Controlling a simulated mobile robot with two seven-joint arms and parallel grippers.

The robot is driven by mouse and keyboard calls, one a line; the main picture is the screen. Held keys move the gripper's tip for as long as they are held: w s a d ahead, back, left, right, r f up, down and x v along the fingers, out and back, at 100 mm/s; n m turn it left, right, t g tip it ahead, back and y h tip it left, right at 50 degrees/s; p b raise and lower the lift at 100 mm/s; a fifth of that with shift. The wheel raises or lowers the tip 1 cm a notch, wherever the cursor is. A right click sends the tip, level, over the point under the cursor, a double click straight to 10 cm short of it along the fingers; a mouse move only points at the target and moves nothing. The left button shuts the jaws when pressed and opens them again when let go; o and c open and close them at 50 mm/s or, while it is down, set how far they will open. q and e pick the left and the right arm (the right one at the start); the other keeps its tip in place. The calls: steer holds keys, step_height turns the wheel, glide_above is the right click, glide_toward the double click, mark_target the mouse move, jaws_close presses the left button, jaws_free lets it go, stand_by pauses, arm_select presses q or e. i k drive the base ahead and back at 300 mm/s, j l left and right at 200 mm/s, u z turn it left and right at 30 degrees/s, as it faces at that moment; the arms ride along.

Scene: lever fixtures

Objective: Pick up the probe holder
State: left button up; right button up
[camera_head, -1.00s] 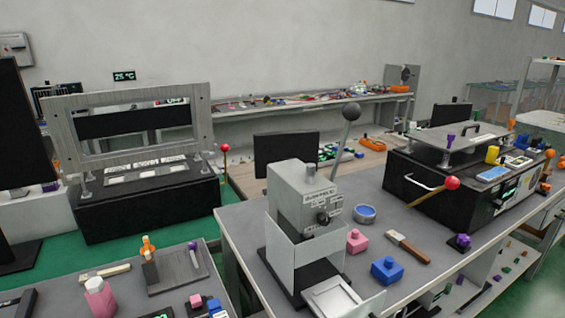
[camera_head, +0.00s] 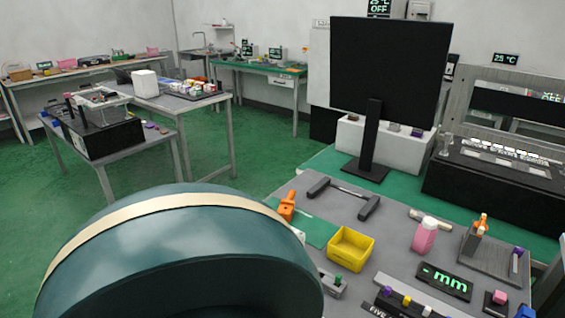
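I cannot tell for sure which thing is the probe holder. One candidate is a small orange piece (camera_head: 287,206) standing at the left edge of the near grey table (camera_head: 385,240). Another is the orange-topped post (camera_head: 478,232) on a grey plate (camera_head: 497,258) at the right, with a purple-tipped rod (camera_head: 516,260) beside it. Neither of my grippers shows in this view. The lower left of the picture is blocked, so part of the table there is hidden.
The near table also holds a yellow bin (camera_head: 351,249), a pink bottle (camera_head: 425,236), a black "mm" display (camera_head: 445,281) and a dark bracket (camera_head: 343,196). A black monitor (camera_head: 388,75) stands behind. Green floor (camera_head: 60,205) is open at left.

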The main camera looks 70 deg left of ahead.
mark_target(286, 208)
steer(key=i+l+u, duration=0.1)
steer(key=l, duration=0.25)
steer(key=i+l+u, duration=0.1)
steer(key=l, duration=0.25)
steer(key=u, duration=0.4)
steer(key=i+j+u, duration=0.1)
steer(key=u, duration=0.75)
steer(key=i+u, duration=0.15)
steer(key=u, duration=0.3)
steer(key=i+u, duration=0.25)
steer(key=j+u, duration=0.1)
steer(key=u, duration=0.2)
steer(key=k+z, duration=0.2)
steer(key=k, duration=0.3)
steer(key=j+z, duration=0.15)
steer(key=z, duration=0.3)
steer(key=i+j+z, duration=0.1)
steer(key=z, duration=0.35)
steer(key=j+z, duration=0.25)
steer(key=z, duration=0.2)
steer(key=j+z, duration=0.25)
steer(key=k+j+z, duration=0.2)
steer(key=j, duration=0.2)
steer(key=j+z, duration=0.25)
steer(key=k+j+z, duration=0.1)
steer(key=j, duration=0.25)
steer(key=k+j, duration=0.25)
steer(key=k+j+z, duration=0.15)
steer(key=j, duration=0.3)
